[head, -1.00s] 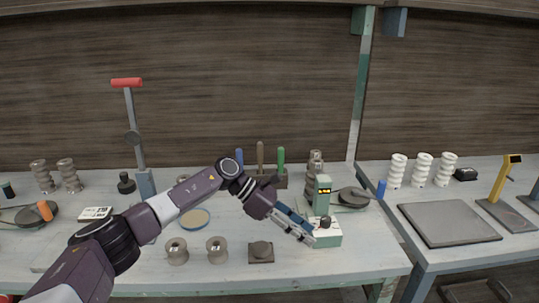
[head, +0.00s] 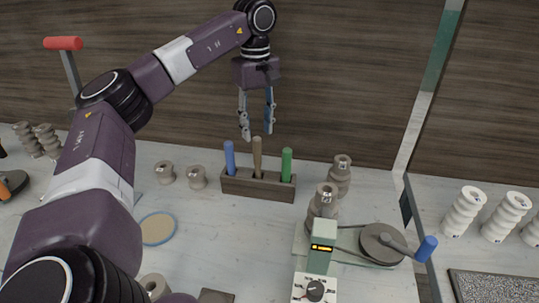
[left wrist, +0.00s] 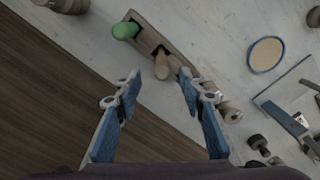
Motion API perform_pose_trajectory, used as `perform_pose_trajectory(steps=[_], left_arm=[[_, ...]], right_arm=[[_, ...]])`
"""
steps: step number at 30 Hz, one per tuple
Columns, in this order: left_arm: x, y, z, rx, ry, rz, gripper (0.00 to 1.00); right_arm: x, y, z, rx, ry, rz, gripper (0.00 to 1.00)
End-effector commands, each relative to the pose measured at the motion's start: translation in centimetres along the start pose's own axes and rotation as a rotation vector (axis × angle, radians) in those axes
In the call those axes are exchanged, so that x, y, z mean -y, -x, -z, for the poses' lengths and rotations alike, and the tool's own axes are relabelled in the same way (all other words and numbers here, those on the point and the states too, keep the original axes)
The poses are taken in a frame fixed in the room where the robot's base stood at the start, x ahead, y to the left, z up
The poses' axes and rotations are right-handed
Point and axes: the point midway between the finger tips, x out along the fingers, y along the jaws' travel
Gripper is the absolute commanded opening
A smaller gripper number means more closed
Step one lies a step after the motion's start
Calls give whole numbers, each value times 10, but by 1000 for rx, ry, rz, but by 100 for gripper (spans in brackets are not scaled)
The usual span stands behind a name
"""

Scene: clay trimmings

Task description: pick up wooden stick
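The wooden stick (head: 257,158) stands upright in the middle of a dark wooden holder (head: 258,191), between a blue handle (head: 229,158) and a green handle (head: 287,164). My left gripper (head: 257,132) points down, open and empty, with its fingertips just above the stick's top. In the left wrist view the stick (left wrist: 161,66) shows between the spread fingertips (left wrist: 158,80), and the green handle (left wrist: 124,31) is left of them. I cannot make out the blue handle there. My right gripper is not in view.
Two small clay spools (head: 197,177) stand left of the holder. Stacked clay pieces (head: 340,177) and a green-and-white device (head: 320,262) stand to its right. A round blue-rimmed disc (head: 158,229) lies at the front left. The wooden wall (head: 340,80) rises behind the bench.

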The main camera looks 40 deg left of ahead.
Motion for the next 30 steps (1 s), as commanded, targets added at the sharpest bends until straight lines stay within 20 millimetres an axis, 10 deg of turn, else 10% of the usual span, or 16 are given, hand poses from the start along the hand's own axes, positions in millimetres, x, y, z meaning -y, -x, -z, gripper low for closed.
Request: perform_pose_trajectory(steps=[15, 24, 30], left_arm=[[0, -66, 0, 2, 1, 2, 37], [-1, -73, 0, 2, 1, -1, 37], [-1, -72, 0, 2, 2, -1, 16]], right_arm=[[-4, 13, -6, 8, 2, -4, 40], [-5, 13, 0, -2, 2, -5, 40], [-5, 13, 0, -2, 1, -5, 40]])
